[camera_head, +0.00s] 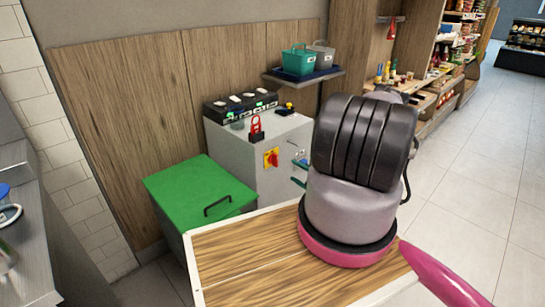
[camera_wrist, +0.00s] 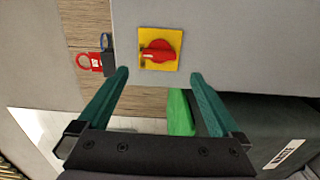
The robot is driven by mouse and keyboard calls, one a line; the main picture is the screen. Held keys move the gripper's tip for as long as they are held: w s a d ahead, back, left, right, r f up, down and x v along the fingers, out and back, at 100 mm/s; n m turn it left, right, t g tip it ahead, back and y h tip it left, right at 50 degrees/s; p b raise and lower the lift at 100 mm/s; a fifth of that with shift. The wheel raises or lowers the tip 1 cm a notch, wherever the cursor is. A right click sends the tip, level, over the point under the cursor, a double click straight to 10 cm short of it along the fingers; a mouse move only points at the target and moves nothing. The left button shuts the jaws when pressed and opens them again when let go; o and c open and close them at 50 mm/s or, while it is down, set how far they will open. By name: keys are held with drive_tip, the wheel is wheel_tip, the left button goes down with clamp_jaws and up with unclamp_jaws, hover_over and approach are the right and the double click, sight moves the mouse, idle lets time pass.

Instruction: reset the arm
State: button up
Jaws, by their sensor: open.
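My gripper (camera_wrist: 159,75) is open and empty, with its two teal fingers apart in the wrist view. A red rotary switch (camera_wrist: 158,50) on a yellow plate is on the grey cabinet (camera_wrist: 220,35), between and beyond the fingertips. In the head view my gripper (camera_head: 298,172) shows only in part, to the right of the same switch (camera_head: 271,158). My grey and pink arm hides the rest of it. I cannot tell the exact gap between the fingertips and the cabinet.
A red lockout piece (camera_head: 256,127) is on the cabinet's upper front. A green-lidded bin (camera_head: 200,190) stands left of the cabinet. A wood-topped surface (camera_head: 245,255) lies below my arm. A shelf (camera_head: 303,75) holds teal and grey baskets. Open tiled floor (camera_head: 480,170) is on the right.

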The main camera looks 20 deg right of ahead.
drive_tip(key=w+a+r+n+g+y, duration=0.2)
drive_tip(key=a+r+n+g+y, duration=0.15)
drive_tip(key=r+n, duration=0.5)
drive_tip(key=w+a+r+n+g+y, duration=0.3)
drive_tip(key=a+r+n, duration=0.15)
drive_tip(key=r, duration=0.75)
drive_tip(key=s+a+r+n+g, duration=0.2)
drive_tip(key=a+r+n+g, duration=0.2)
drive_tip(key=r+n, duration=0.3)
drive_tip(key=s+a+r+n+g, duration=0.3)
drive_tip(key=a+r+n, duration=0.15)
drive_tip(key=r, duration=0.55)
drive_tip(key=s+a+r+n+g+h, duration=0.1)
drive_tip(key=s+a+r+n+h, duration=0.2)
drive_tip(key=s+r+n, duration=0.35)
drive_tip(key=s+a+r+n+g+h, duration=0.1)
drive_tip(key=s+a+r+n+h, duration=0.2)
drive_tip(key=s+r+n, duration=0.3)
drive_tip(key=s+r+n+t+h, duration=0.4)
drive_tip(key=s+r+n, duration=0.5)
drive_tip(key=s, duration=0.5)
drive_tip(key=shift+r+t+h, duration=0.35)
drive_tip(key=shift+r+t, duration=0.5)
drive_tip(key=shift+r, duration=0.05)
